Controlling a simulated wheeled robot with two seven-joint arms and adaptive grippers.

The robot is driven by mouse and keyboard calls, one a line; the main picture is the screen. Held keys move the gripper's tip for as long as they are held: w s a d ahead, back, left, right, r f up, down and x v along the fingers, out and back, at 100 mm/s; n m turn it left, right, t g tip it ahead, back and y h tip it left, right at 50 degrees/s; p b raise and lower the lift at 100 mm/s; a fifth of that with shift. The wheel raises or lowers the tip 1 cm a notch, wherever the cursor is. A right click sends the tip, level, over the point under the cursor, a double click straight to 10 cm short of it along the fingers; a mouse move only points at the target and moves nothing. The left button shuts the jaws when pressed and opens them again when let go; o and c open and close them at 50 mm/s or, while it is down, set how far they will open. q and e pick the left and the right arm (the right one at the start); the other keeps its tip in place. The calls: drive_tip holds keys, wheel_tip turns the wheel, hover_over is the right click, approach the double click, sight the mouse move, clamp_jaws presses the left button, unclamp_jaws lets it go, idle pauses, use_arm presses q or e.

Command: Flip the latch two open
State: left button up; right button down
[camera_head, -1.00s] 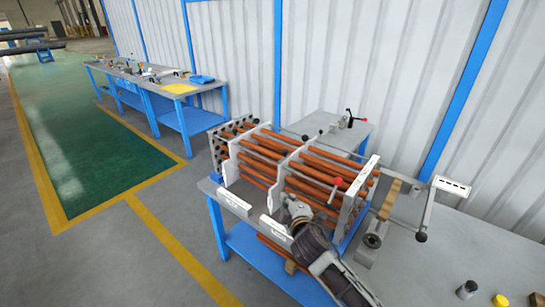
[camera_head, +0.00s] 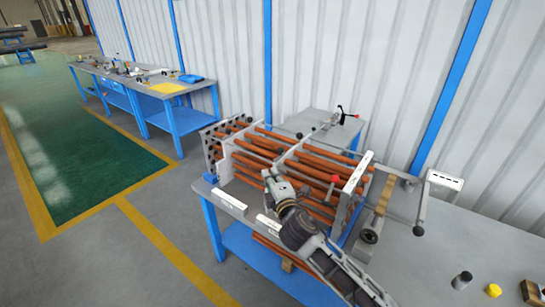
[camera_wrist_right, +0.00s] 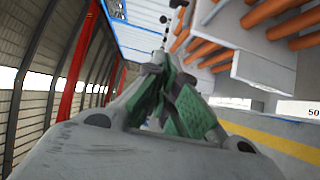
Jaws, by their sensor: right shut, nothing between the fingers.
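The flanged shell's tube bundle, with copper-coloured tubes (camera_head: 312,170) held by pale plates, lies on a blue-legged workbench. A red-knobbed handle (camera_head: 335,178) shows near its right end plate (camera_head: 355,180). I cannot tell which one is latch two. My right gripper (camera_head: 268,176) is shut and empty at the near side of the bundle, left of the red knob. In the right wrist view its green-padded fingers (camera_wrist_right: 163,72) are together, beside a pale plate (camera_wrist_right: 262,68). My left gripper is out of view.
A crank-like bar with a white plate (camera_head: 444,181) stands right of the bundle. Small black and yellow pieces (camera_head: 493,290) lie on the grey bench at lower right. Another workbench (camera_head: 145,82) stands further back left. The floor left of the bench is clear.

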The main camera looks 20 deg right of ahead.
sight(280, 153)
drive_tip(key=w+d+p, duration=0.2)
drive_tip(key=w+d, duration=0.1)
drive_tip(key=w, duration=0.7)
drive_tip(key=shift+w+d+p, duration=0.3)
drive_tip(key=shift+w+d, duration=0.05)
drive_tip(key=shift+w, duration=0.05)
drive_tip(key=shift+d, duration=0.1)
idle(0.5)
drive_tip(key=shift+w+d, duration=1.1)
drive_tip(key=shift+d, duration=0.25)
drive_tip(key=shift+a, duration=0.1)
